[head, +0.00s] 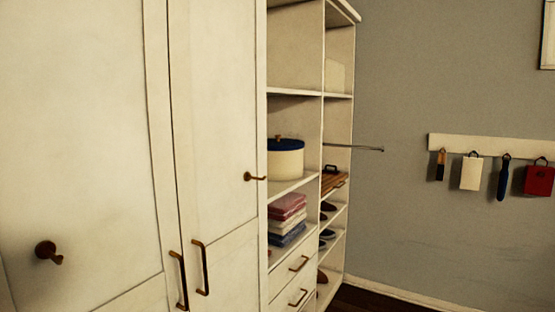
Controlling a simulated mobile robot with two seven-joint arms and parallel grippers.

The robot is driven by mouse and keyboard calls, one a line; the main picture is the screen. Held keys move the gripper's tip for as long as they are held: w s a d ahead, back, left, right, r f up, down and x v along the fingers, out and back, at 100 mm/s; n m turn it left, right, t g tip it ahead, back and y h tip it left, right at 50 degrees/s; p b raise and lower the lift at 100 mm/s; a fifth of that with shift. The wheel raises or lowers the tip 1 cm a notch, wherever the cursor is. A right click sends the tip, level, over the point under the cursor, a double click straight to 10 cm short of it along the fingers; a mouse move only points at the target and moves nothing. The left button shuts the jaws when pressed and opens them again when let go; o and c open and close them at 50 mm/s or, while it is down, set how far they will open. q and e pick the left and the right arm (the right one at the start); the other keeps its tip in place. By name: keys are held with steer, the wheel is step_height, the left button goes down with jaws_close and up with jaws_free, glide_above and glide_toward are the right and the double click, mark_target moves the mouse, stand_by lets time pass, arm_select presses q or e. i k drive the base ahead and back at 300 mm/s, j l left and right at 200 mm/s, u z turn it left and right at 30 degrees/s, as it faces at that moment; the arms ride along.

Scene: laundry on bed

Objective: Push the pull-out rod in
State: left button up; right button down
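The pull-out rod (356,147) is a thin metal rod in the head view. It sticks out to the right from the right-hand column of the open shelving, level with the compartment above the wooden slatted piece. Its free end (381,149) stands out past the shelf's edge in front of the grey wall. How far it runs back inside the compartment is hard to tell. Neither of my grippers is in view.
Closed white cabinet doors (212,120) with brass handles and hooks (47,252) fill the left. Shelves hold a round box (286,160) and folded cloths (287,218). Drawers (293,278) are below. A wall rail (490,146) carries hanging items at right. Dark floor shows at bottom.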

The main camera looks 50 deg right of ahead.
mark_target(383, 149)
steer(key=z, duration=2.4)
steer(key=i+l+z, duration=0.35)
steer(key=i, duration=0.2)
steer(key=i+l+z, duration=0.4)
steer(key=i, duration=0.15)
steer(key=i+z, duration=0.35)
steer(key=i, duration=0.25)
steer(key=i+l+u, duration=0.2)
steer(key=i, duration=0.45)
steer(key=i+u, duration=0.25)
steer(key=i, duration=0.4)
steer(key=i+l+u, duration=0.25)
steer(key=i+u, duration=0.2)
steer(key=i+l+u, duration=0.25)
steer(key=u, duration=0.25)
steer(key=l, duration=0.1)
